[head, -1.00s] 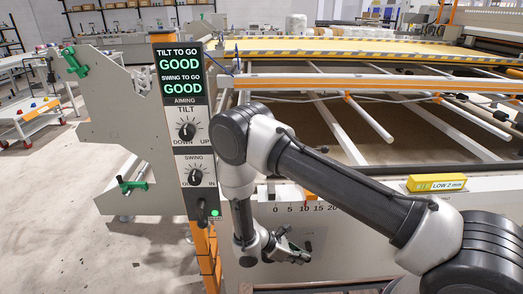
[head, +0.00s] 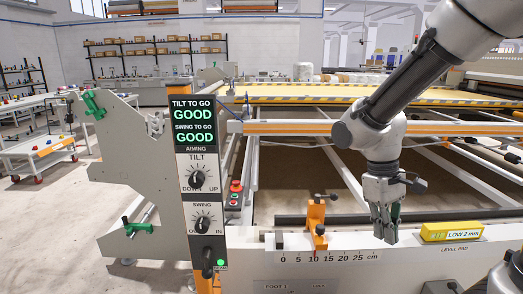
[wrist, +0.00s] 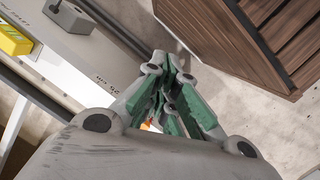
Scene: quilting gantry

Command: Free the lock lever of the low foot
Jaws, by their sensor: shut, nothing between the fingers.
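My gripper (head: 384,238) points down just above the front beam, beside the right end of the cm scale. Its green fingers (wrist: 178,105) are shut and empty in the wrist view. The yellow level display (head: 450,232) reads "LOW 2 mm" and sits on the beam to the right of my gripper; it also shows in the wrist view (wrist: 13,38). A panel (head: 290,286) marked "FOOT 1" and "LOCK" shows at the bottom edge of the head view, mostly cut off. I cannot make out the lock lever itself in either view.
An orange clamp (head: 316,222) stands on the beam left of my gripper. The aiming panel (head: 199,180) shows "GOOD" twice. A red-topped button box (head: 235,195) is beside it. A slatted brown box (wrist: 235,40) stands on the floor at right in the wrist view.

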